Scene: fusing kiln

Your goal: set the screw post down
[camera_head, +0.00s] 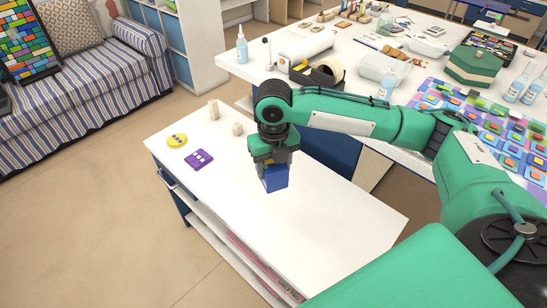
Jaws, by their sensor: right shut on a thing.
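My right gripper (273,160) points down over the white low table and is shut on a blue block-shaped thing (275,178). The blue thing hangs below the fingers, close above the tabletop; I cannot tell if it touches. Its upper part is hidden by the gripper, and I cannot make out a screw thread or post shape on it. The white low table (330,222) has a clear top around the gripper. My left gripper is not in view.
On the low table's left part are a yellow disc (177,141), a purple square piece (198,159) and two small tan blocks (213,109) (237,129). A crowded white worktable (262,68) with bottles, a tape dispenser and coloured tiles stands behind. A striped sofa (85,85) is at left.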

